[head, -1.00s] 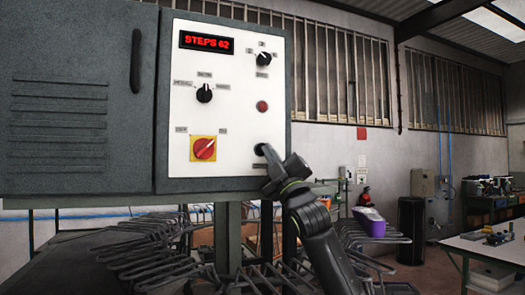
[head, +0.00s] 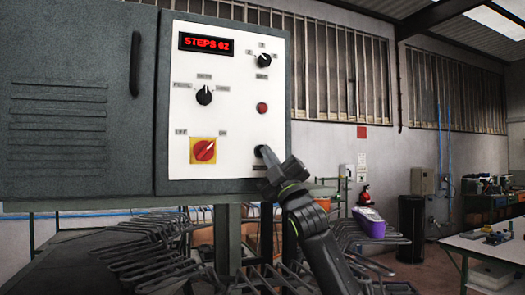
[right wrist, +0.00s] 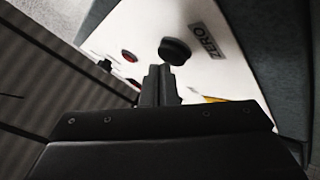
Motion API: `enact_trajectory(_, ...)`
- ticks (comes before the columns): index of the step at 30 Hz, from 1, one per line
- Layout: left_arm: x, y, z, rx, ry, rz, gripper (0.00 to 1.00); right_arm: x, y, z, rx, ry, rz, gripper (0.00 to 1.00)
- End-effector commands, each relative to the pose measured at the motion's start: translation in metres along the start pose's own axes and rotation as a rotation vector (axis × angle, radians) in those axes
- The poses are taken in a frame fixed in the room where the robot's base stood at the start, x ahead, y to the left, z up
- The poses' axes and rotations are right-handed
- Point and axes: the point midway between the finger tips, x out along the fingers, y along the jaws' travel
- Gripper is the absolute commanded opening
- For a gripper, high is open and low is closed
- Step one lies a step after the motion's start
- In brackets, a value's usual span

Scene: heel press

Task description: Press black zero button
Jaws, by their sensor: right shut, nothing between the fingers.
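The black zero button (right wrist: 175,50) is a round knob on the white panel, beside a label reading ZERO, in the right wrist view. My left gripper is not in view.
The white panel (head: 240,105) also carries a red display (head: 206,43) reading STEPS 62, two black selector knobs, a red button (head: 262,108) and a red-yellow switch (head: 204,150). A grey cabinet door (head: 75,110) stands left. Dark metal racks (head: 150,255) lie below.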

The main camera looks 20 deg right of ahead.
Motion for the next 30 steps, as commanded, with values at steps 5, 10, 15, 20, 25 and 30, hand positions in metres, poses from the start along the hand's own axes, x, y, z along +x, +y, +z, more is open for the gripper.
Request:
enact_trajectory(5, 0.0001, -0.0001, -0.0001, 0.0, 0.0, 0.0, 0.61, -0.0001, -0.0001, 0.0, 0.0, 0.0, 0.0, 0.0)
enact_trajectory(10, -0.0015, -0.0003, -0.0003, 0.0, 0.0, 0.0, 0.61, 0.0009, -0.0004, 0.0004, 0.001, 0.0, 0.0, 0.0)
enact_trajectory(15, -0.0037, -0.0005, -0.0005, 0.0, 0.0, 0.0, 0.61, 0.0022, -0.0011, 0.0011, 0.001, 0.0, 0.0, 0.0)
enact_trajectory(20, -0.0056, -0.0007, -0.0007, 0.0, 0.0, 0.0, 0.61, 0.0034, -0.0019, 0.0018, 0.001, 0.0, 0.0, 0.0)
enact_trajectory(25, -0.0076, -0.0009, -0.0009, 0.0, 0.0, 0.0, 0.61, 0.0045, -0.0027, 0.0026, 0.001, 0.0, 0.0, 0.0)
enact_trajectory(30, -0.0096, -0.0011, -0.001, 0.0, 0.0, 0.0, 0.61, 0.0057, -0.0035, 0.0035, 0.0, 0.0, 0.0, 0.0)
